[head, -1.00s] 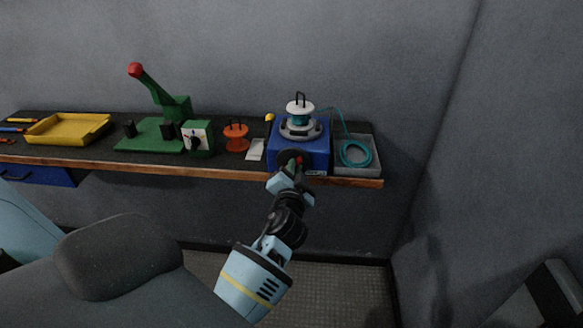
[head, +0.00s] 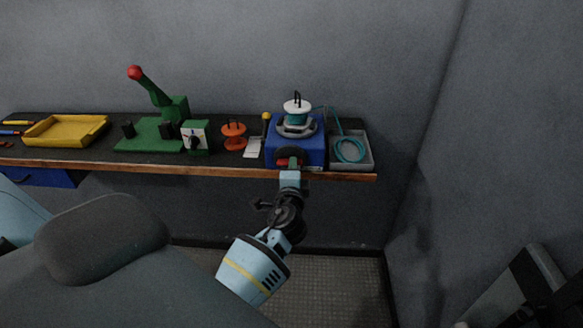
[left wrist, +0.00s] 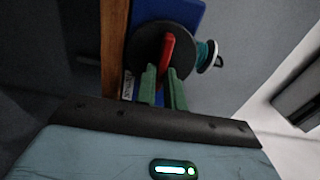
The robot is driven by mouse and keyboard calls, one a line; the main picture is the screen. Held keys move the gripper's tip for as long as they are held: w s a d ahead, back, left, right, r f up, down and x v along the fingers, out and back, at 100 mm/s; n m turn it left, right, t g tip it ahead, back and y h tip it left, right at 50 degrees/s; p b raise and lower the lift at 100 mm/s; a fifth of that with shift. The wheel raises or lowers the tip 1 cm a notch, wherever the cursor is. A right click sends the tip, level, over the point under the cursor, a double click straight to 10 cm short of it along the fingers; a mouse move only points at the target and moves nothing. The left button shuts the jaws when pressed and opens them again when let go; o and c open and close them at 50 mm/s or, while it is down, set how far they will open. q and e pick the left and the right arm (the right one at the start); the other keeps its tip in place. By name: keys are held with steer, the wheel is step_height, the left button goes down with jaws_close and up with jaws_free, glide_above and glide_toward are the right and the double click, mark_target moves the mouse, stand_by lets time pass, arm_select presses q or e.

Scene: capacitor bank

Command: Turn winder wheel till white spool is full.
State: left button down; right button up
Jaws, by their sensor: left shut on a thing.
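The blue winder (head: 312,148) stands near the right end of the bench. The white spool (head: 297,106) sits on its top with teal wire wound on it; how full it is I cannot tell. The dark winder wheel (head: 289,152) is on the winder's front face. My left gripper (head: 287,167) is at the wheel. In the left wrist view, my green fingers (left wrist: 163,82) are shut on the wheel's red handle (left wrist: 167,50), in front of the black disc. The spool shows beyond the wheel (left wrist: 207,56). My right gripper is not in view.
A grey tray (head: 370,164) with a teal wire coil (head: 349,149) stands right of the winder. An orange spool (head: 233,131), a white card (head: 252,148), a dial box (head: 195,138), a green lever press (head: 150,135) and a yellow tray (head: 66,131) lie left.

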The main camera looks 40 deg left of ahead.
arm_select(q)
steer(key=shift+m, duration=0.3)
steer(key=c, duration=1.5)
jaws_free()
steer(key=shift+b+v, duration=0.3)
steer(key=shift+v, duration=3.65)
